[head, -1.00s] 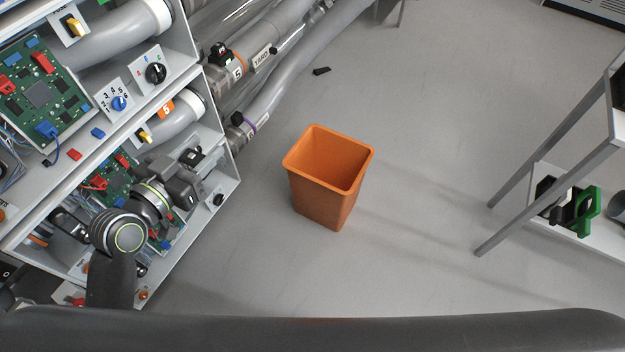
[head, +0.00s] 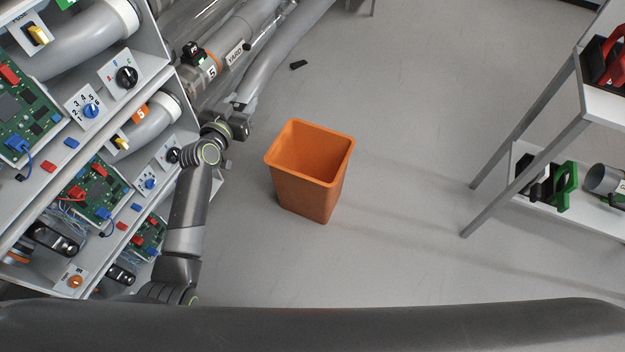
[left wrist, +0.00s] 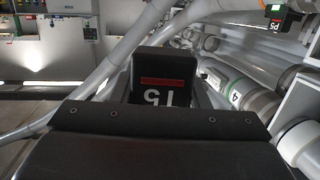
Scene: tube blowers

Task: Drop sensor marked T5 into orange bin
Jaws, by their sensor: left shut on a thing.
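The sensor marked T5 (left wrist: 165,70) is a black block with a red stripe, and its label appears upside down in the left wrist view. My left gripper (head: 240,124) is shut on it, with the dark gripper body filling the lower part of the wrist view. In the head view the gripper is beside the grey pipes, up and left of the orange bin, and the sensor is hard to make out there. The orange bin (head: 311,190) stands upright on the floor, open at the top, and looks empty. My right gripper is not in view.
A shelf unit (head: 120,85) with circuit boards, knobs and pipes fills the left. A pipe ring marked 5 (head: 211,68) carries a black device. A metal-legged rack (head: 525,125) stands at the right. A small black piece (head: 298,65) lies on the floor. Floor around the bin is clear.

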